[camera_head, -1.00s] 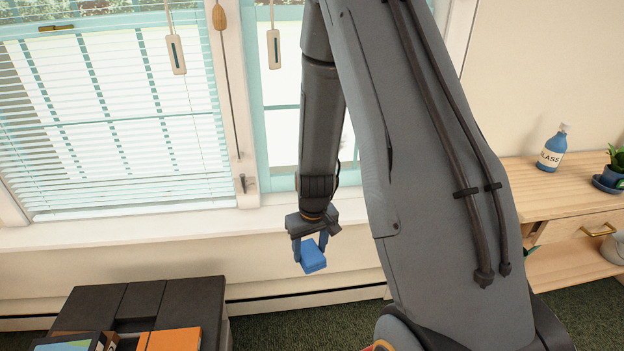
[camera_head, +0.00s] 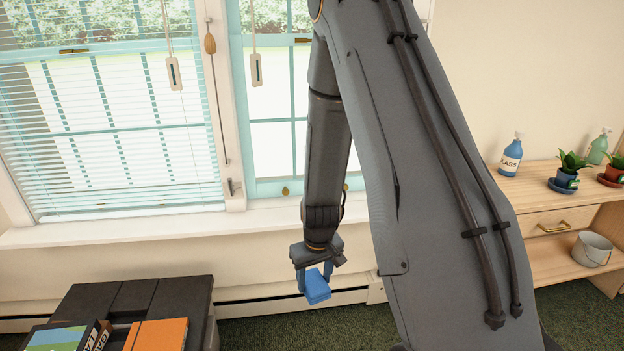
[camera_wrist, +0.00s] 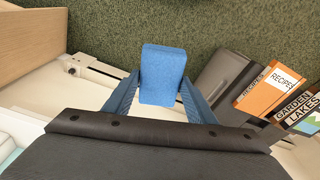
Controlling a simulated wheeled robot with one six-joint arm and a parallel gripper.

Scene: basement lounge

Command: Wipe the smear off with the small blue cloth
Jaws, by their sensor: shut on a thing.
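My gripper (camera_head: 315,279) is shut on the small blue cloth (camera_head: 317,287), a folded block held between its two blue fingers. In the head view it hangs in front of the wall below the window sill, right of the dark table. In the wrist view the blue cloth (camera_wrist: 162,75) sits between the fingertips, with green carpet behind it. I cannot make out a smear on the window panes (camera_head: 275,110) or on any other surface; my arm hides part of the right window.
A dark table (camera_head: 180,290) with several books stands at lower left. A wooden shelf unit (camera_head: 525,185) on the right holds a blue spray bottle (camera_head: 511,155), a green bottle (camera_head: 598,148), potted plants and a bucket (camera_head: 592,249). Blinds (camera_head: 110,130) cover the left window.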

